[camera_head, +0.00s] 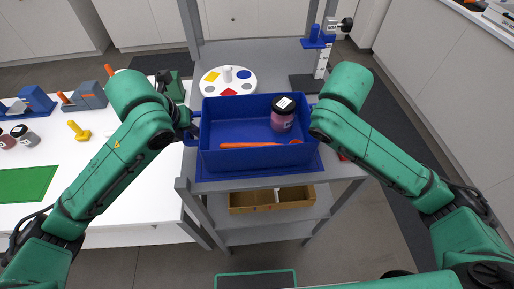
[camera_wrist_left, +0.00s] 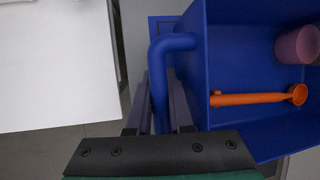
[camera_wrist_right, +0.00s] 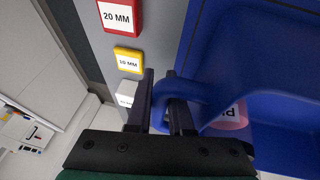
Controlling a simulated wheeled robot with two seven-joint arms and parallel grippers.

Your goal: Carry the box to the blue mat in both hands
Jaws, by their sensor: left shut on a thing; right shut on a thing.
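The blue box (camera_head: 219,160) is at the middle of the grey stand. The blue mat (camera_head: 313,172) shows beneath it along the front and right; I cannot tell whether the box touches it. A pink jar with a black lid (camera_head: 282,119) and an orange scoop (camera_head: 250,145) are inside the box. My left gripper (camera_wrist_left: 160,105) is shut on the box's left handle (camera_wrist_left: 160,70). My right gripper (camera_wrist_right: 160,105) is shut on the right handle (camera_wrist_right: 190,95); in the head view my right arm hides it.
A round white palette (camera_head: 212,88) and a blue-topped post (camera_head: 320,62) stand behind the box. Red (camera_wrist_right: 121,15) and yellow (camera_wrist_right: 128,60) marked blocks lie close to the right gripper. A white table (camera_head: 120,205) with a green mat (camera_head: 25,184) is at left.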

